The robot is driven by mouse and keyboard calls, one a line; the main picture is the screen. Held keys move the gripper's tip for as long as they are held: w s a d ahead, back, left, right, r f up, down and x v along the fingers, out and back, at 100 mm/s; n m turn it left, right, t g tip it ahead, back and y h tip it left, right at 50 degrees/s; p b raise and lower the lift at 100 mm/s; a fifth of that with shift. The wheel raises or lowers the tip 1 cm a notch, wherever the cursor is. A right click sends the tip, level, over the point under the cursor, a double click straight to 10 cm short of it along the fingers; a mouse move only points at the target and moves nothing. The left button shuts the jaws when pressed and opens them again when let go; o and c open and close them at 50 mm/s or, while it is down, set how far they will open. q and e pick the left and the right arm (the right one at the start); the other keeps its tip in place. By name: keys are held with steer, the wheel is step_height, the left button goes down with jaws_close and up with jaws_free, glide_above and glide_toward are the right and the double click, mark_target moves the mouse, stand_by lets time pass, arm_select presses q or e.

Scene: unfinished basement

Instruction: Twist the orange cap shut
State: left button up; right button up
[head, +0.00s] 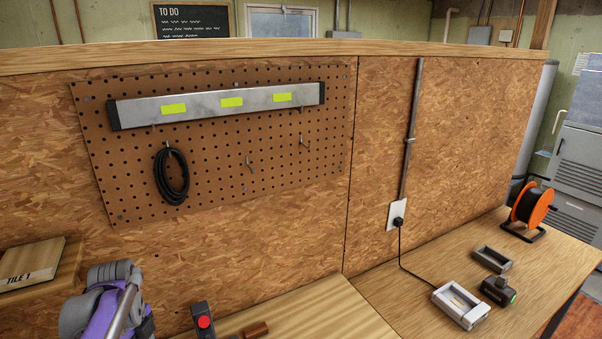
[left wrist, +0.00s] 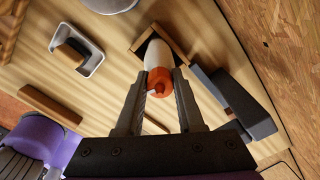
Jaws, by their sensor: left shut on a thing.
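In the left wrist view an orange cap (left wrist: 159,82) sits on the near end of a white bottle (left wrist: 157,56). The bottle's far end is at a square wooden holder (left wrist: 139,43). My left gripper (left wrist: 160,78) has one finger on each side of the cap and is shut on it. The fingers hide part of the cap's sides, and I cannot tell how tightly it sits on the bottle. The bottle and cap are not visible in the head view, where only my left arm shows at the lower left. My right gripper is in neither view.
A metal tray (left wrist: 91,60) and a wooden bar (left wrist: 50,106) lie to the left.

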arm_select(q)
steer(key=shift+o, duration=0.2)
steer(key=m, duration=0.4)
steer(key=shift+m, duration=0.6)
steer(key=shift+o, duration=0.6)
steer(key=m, duration=0.3)
steer(key=shift+m, duration=0.4)
steer(key=shift+m+p, duration=0.4)
steer(key=shift+p, duration=0.15)
